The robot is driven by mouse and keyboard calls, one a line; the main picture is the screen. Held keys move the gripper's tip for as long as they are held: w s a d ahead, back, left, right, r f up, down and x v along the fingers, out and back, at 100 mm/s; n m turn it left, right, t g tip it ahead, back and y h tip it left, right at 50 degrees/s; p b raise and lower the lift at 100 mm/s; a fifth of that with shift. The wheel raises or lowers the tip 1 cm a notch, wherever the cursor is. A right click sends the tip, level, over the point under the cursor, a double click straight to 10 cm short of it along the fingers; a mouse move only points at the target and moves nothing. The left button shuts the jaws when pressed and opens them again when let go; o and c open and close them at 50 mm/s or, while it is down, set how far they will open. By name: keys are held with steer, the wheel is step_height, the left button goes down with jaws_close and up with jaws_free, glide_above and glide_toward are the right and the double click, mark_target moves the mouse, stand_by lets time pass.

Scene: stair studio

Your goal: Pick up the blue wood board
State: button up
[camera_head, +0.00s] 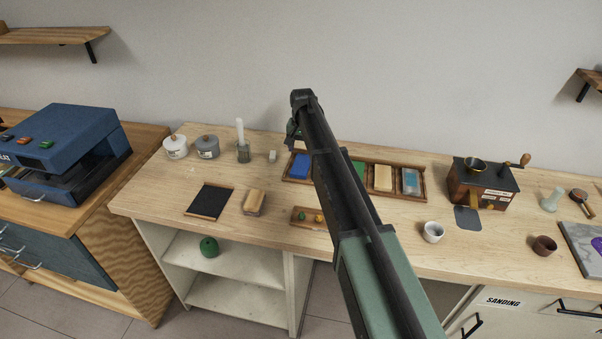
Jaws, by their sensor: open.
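A blue board (299,166), which looks like the blue wood board, lies in the left compartment of a long wooden tray (424,193) on the workbench. A green board (358,170), a cream board (383,178) and a grey-blue piece (410,181) lie further right in the same tray. My arm crosses in front of the tray and hides part of its middle. My gripper (292,133) is open, small and partly hidden behind the arm's far end. It appears above and behind the blue board, apart from it.
Left of the tray stand two lidded jars (207,147), a glass with a white stick (243,150), a black pad (210,200) and a wooden block (254,202). A small tray (302,217) lies in front. A grinder (482,186) and white cup (432,232) stand right.

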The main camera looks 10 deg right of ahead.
mark_target(301, 164)
step_height(301, 164, down, 7)
steer(key=b, duration=0.5)
steer(key=shift+a+f+b, duration=0.1)
steer(key=shift+a+b, duration=0.05)
steer(key=shift+b, duration=0.2)
steer(key=shift+r, duration=0.25)
steer(key=c, duration=0.6)
steer(key=shift+r+p, duration=0.1)
steer(key=shift+p, duration=0.25)
step_height(301, 164, up, 20)
steer(key=p, duration=1.9)
steer(key=shift+p, duration=0.4)
